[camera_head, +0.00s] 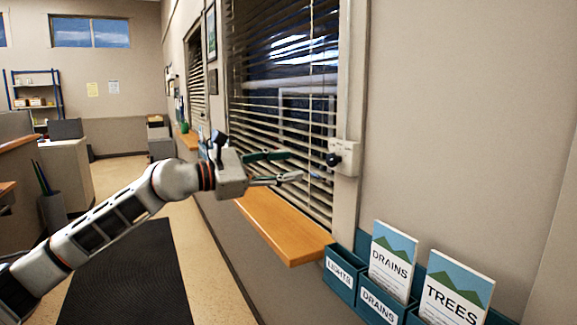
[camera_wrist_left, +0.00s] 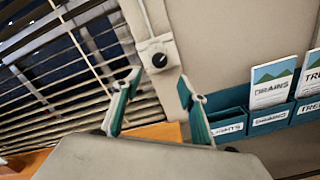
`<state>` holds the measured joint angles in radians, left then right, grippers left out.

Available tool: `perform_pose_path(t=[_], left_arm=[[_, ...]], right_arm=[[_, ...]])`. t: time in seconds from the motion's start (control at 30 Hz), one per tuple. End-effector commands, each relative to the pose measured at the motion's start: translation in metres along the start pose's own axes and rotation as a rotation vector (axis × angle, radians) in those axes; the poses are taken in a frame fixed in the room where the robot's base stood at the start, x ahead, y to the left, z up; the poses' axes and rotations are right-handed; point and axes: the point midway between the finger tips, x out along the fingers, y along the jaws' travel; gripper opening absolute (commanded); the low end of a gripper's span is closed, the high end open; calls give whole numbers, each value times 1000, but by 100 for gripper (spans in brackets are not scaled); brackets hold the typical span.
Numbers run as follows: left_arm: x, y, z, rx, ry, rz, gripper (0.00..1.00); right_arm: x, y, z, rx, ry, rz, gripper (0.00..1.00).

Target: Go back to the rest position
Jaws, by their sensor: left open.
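My left gripper (camera_head: 280,167) reaches out from the left in the head view, in front of the window blinds (camera_head: 285,110). Its fingers are apart with nothing between them. In the left wrist view the two green-padded fingers of the gripper (camera_wrist_left: 158,110) stand wide apart and empty. A white wall box with a black knob (camera_head: 345,157) is on the window frame, to the right of the fingertips and apart from them in the head view. The box (camera_wrist_left: 158,59) shows beyond the fingers in the left wrist view. My right gripper is not in view.
A wooden sill (camera_head: 285,225) runs below the blinds. Teal wall holders (camera_head: 343,272) with DRAINS (camera_head: 391,262) and TREES (camera_head: 455,290) booklets are at the lower right; the LIGHTS pocket looks empty. A dark mat (camera_head: 128,275) lies on the floor. Counters and a shelf (camera_head: 36,92) stand at the back left.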

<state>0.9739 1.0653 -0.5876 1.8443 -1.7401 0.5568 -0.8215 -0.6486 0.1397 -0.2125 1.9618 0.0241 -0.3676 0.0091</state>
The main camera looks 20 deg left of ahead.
Motion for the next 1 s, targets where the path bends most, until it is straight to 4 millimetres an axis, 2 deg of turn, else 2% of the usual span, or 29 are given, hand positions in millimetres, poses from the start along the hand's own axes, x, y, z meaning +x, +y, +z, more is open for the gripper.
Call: perform_pose_path(t=[0.3,0.37,0.47,0.63,0.77,0.87,0.97,1.0], left_arm=[[1,-1,0,-3,-2,-1,42],[3,-7,0,-20,-16,-6,42],[12,-30,4,-103,-82,-22,42],[23,-87,18,-436,-294,-26,42],[15,-109,15,-766,-444,35,42],[2,-116,-3,-1026,-531,123,42],[-17,-120,-36,-1287,-591,245,42],[-26,-123,-52,-1389,-609,305,42]], right_arm=[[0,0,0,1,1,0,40],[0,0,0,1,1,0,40],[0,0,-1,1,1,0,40],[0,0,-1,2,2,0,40],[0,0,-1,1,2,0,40],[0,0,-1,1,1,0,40],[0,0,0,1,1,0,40],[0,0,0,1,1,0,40]])
